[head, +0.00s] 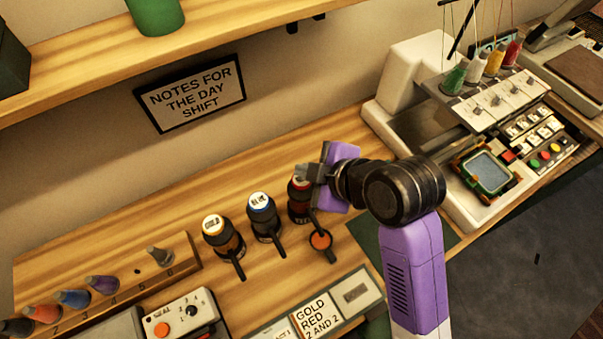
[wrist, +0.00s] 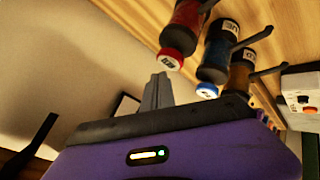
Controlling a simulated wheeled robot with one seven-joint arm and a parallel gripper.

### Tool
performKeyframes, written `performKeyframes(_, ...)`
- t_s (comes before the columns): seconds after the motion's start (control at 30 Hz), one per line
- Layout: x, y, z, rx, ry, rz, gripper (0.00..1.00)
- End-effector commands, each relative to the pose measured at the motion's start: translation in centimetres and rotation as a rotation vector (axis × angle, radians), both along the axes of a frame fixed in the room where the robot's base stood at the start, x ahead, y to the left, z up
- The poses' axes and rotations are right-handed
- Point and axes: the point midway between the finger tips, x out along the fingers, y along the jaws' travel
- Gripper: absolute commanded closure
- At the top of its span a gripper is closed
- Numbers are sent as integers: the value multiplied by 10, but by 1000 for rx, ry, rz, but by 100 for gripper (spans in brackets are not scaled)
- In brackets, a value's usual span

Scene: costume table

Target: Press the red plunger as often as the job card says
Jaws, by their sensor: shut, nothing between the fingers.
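The red plunger bottle (head: 298,211) stands at the right end of a row of three, partly hidden behind my gripper in the head view. In the wrist view the red bottle (wrist: 187,28) shows its white-labelled cap close to my fingertips. My gripper (head: 305,173) is shut and empty at the red bottle's top; I cannot tell whether it touches the cap. The shut fingers also show in the wrist view (wrist: 158,85). The job card (head: 318,316) reads "GOLD RED 2 AND 2". A small dark cup with orange-red inside (head: 320,241) stands below the red spout.
The blue bottle (head: 264,217) and gold bottle (head: 222,237) stand left of the red one, spouts forward. A numbered rack of thread cones (head: 103,283) and a white box with an orange button (head: 180,316) are front left. An embroidery machine (head: 420,110) stands right. A shelf (head: 90,65) overhangs.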

Motion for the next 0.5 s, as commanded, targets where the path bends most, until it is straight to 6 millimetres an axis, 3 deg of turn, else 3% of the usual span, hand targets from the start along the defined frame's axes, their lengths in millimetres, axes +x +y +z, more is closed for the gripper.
performKeyframes(0.27,0,0,1,0,-1,-1,100)
performKeyframes(0.5,0,0,18,1,-2,1,100)
